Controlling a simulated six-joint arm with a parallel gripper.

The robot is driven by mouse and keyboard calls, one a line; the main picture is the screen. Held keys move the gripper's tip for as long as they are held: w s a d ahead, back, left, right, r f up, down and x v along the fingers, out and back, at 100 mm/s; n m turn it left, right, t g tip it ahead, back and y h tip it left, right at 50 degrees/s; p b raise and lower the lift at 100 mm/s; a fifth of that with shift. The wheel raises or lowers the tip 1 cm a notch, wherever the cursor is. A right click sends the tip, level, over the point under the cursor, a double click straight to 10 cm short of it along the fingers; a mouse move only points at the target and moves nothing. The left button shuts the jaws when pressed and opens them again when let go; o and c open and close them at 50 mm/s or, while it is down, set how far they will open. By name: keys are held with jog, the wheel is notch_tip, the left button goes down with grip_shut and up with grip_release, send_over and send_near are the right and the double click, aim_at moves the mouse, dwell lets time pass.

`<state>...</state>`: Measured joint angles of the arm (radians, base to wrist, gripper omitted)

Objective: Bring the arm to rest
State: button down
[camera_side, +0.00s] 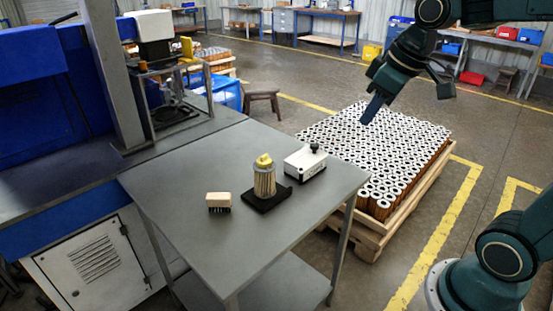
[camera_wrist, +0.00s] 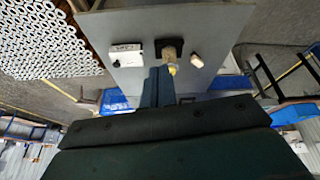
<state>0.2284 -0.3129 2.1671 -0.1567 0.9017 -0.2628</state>
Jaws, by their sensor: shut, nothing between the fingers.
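My gripper (camera_side: 371,109) is high over the pallet of cartridges in the side view, fingers pointing down and to the left. Its fingers are shut together with nothing between them; they also show in the wrist view (camera_wrist: 159,72). A pleated filter cartridge (camera_side: 264,183) stands upright on a black base (camera_side: 266,201) on the grey table, with a yellow piece (camera_side: 264,160) on top. The cartridge also shows in the wrist view (camera_wrist: 175,44), partly behind the fingertips. My gripper is well apart from it.
A white box (camera_side: 305,166) with a black knob and a brush (camera_side: 219,199) stand on the grey table (camera_side: 200,255). Many white-topped cartridges (camera_side: 385,150) fill a wooden pallet (camera_side: 375,232) beside it. A stool (camera_side: 262,96) stands behind. The air around my gripper looks clear.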

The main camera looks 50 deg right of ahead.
jog(key=s+a+f+m+t, duration=0.1)
jog(key=s+a+f+m, duration=0.1)
jog(key=s, duration=0.9)
jog(key=shift+s+a+f, duration=0.35)
jog(key=shift+a+f, duration=0.1)
jog(key=shift+a, duration=0.5)
